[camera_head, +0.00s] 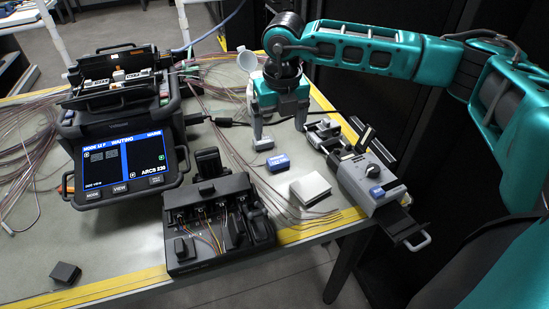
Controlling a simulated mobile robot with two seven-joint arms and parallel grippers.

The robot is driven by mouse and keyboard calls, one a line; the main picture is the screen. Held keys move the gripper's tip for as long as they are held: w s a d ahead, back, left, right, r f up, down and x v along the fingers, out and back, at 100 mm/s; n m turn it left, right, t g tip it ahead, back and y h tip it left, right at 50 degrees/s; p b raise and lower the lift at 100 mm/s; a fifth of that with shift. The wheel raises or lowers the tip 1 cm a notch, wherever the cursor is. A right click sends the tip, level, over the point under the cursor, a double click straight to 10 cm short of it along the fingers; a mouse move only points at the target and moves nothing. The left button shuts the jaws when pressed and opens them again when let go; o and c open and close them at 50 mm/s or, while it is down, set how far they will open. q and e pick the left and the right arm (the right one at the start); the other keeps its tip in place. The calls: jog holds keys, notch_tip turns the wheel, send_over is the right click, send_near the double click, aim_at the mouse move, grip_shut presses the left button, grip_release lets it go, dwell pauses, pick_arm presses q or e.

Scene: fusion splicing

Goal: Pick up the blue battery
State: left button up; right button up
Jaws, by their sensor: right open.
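The blue battery (278,162), a small blue block, lies on the table between the splicer and the grey device. My right gripper (281,134) hangs above and just behind it, pointing down. Its two fingers are spread apart with nothing visible between them, and they look clear of the battery. My left gripper is out of view.
The fusion splicer (120,160) with a lit screen stands at the left. A black tool tray (217,222) sits at the front. A white block (310,188) and a grey device with a blue knob (370,182) lie to the right. Loose fibres (222,125) spread across the table.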

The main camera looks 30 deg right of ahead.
aim_at(278, 159)
jog(key=f, duration=1)
jog(key=shift+w+d+f+b, duration=0.1)
jog(key=shift+w+d+b, duration=0.15)
jog(key=shift+w+b, duration=0.05)
jog(key=shift+c, duration=0.5)
jog(key=c, duration=1.1)
